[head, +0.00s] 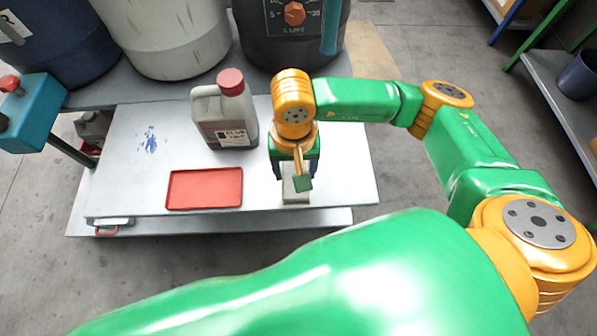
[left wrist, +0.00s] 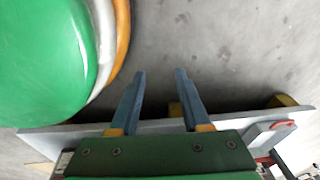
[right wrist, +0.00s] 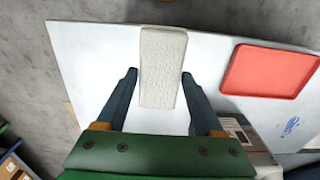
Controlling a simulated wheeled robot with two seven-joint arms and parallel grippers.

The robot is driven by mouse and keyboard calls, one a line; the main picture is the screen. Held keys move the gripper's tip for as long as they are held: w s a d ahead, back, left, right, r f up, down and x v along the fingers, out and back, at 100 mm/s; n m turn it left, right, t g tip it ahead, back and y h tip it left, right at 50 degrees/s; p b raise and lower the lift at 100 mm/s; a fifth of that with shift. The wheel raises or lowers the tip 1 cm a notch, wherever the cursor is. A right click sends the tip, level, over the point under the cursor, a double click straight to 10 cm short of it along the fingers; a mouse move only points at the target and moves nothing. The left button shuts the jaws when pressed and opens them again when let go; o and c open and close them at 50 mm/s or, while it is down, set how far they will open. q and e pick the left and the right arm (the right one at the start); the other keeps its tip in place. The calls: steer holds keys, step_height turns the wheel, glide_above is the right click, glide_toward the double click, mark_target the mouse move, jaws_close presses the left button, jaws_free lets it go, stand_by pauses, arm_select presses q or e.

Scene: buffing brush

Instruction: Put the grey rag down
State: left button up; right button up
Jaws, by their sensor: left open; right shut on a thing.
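The grey rag (right wrist: 163,60) is a pale, textured, folded oblong. My right gripper (right wrist: 159,74) is shut on it, with a finger along each long side. In the head view the rag (head: 289,194) is below my right gripper (head: 297,178), over the table's front part, right of the red tray. The gripper hides part of it. I cannot tell whether its underside touches the tabletop. My left gripper (left wrist: 160,74) is open and empty in the left wrist view, with bare floor beyond its fingers. It does not show in the head view.
The red tray (head: 205,189) lies on the white table (head: 330,170). A grey bottle with a red cap (head: 225,112) stands behind it. Large drums (head: 165,40) stand at the back. The tabletop is bare to the right of my right gripper and at the left, by a blue smear.

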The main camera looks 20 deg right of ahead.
steer(key=f, duration=0.3)
steer(key=shift+w+d+f, duration=0.2)
steer(key=shift+d+f, duration=0.05)
steer(key=shift+d, duration=0.1)
steer(key=shift+f, duration=0.3)
steer(key=shift+f+b, duration=0.1)
steer(key=shift+b, duration=0.3)
steer(key=o, duration=1.2)
arm_select(q)
steer(key=shift+w+d+f, duration=0.3)
steer(key=shift+w+d, duration=0.05)
steer(key=shift+w, duration=0.3)
